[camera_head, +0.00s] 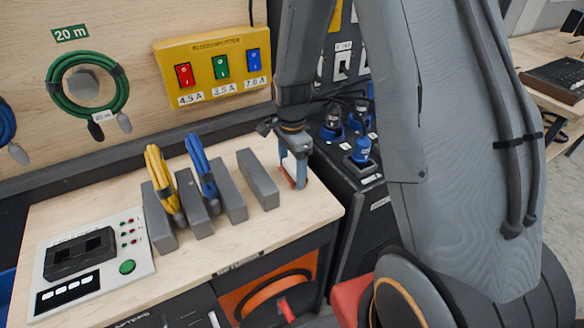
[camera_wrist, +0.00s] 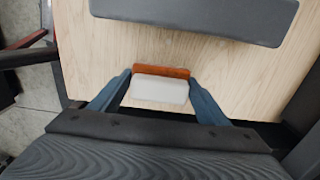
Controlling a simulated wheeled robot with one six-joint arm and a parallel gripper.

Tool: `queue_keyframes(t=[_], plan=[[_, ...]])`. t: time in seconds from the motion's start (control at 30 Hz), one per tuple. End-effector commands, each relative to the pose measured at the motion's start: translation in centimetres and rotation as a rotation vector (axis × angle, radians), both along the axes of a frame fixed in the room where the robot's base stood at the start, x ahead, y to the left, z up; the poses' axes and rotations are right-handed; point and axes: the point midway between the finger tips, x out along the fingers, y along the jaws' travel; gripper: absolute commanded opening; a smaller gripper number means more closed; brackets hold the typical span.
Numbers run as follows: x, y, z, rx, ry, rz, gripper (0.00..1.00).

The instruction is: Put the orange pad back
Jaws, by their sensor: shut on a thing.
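My gripper (camera_head: 293,178) is over the right end of the wooden bench top (camera_head: 245,243), to the right of the rightmost grey slab. In the wrist view its two blue fingers (camera_wrist: 160,80) are shut on the orange pad (camera_wrist: 161,71), which shows as an orange strip with a pale white block face below it. In the head view only a small orange edge of the pad (camera_head: 288,180) shows between the fingers. I cannot tell whether the pad touches the bench.
Several upright grey slabs (camera_head: 258,180) stand on the bench, with a yellow cable (camera_head: 160,180) and a blue cable (camera_head: 201,172) between them. A control panel (camera_head: 95,262) lies at the left. A dark cabinet with blue connectors (camera_head: 362,150) stands right of the bench.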

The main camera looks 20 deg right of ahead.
Motion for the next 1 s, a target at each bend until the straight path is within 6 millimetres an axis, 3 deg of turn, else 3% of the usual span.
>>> queue_keyframes(t=[0.33,0.37,0.47,0.77,1.0], plan=[[0.0,0.0,-0.4,0.000,0.001,0.000,0.49],[0.0,0.0,-0.3,0.000,0.000,0.000,0.73],[0.0,0.0,-0.3,0.000,0.000,0.000,0.88],[0.0,0.0,-0.2,0.000,0.000,0.000,0.88],[0.1,0.0,1.7,0.000,-0.003,0.000,0.88]])
